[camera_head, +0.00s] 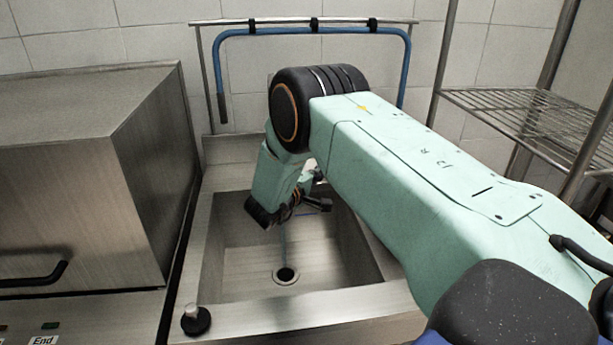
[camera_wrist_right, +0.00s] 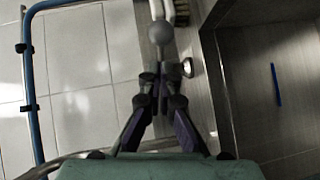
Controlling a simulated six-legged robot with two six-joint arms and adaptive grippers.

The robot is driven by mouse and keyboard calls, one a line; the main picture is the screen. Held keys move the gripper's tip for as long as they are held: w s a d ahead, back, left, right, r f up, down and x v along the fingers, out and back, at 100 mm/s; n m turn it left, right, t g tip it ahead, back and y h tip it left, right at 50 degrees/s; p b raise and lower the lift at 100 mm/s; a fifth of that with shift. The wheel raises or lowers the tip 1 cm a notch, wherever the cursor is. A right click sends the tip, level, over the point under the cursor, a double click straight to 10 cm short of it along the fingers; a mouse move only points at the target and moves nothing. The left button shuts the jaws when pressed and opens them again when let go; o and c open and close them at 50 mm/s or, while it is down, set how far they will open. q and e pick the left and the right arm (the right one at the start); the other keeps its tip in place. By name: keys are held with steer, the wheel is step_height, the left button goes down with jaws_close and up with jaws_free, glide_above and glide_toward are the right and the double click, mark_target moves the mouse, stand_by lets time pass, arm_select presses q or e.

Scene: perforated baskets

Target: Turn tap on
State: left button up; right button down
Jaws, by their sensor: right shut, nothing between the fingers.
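My right arm reaches over the steel sink (camera_head: 225,275) in the head view and hides much of its back edge. In the right wrist view my right gripper (camera_wrist_right: 160,82) is shut and empty. Just beyond its fingertips is a grey, ball-ended metal part (camera_wrist_right: 160,33), which looks like part of the tap; I cannot tell whether the fingers touch it. In the head view the tap is largely hidden behind my arm. A faint pale streak shows above the drain (camera_head: 286,275); I cannot tell whether it is water. My left gripper is not in view.
A blue hose or pipe (camera_head: 221,75) hangs from a rail on the tiled wall; it shows at left in the wrist view (camera_wrist_right: 30,85). A steel machine (camera_head: 100,170) stands left of the sink, a wire shelf (camera_head: 530,115) right. A black knob (camera_head: 196,320) sits on the front rim.

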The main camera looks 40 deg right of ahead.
steer(key=s+d+p, duration=0.1)
steer(key=d, duration=0.1)
steer(key=s+d+p, duration=0.1)
steer(key=d, duration=0.1)
steer(key=s+d, duration=0.1)
steer(key=d, duration=0.2)
steer(key=shift+f+p, duration=0.1)
steer(key=shift+p, duration=0.3)
steer(key=shift+s+d+f, duration=0.1)
steer(key=shift+d, duration=0.05)
steer(key=v, duration=1.2)
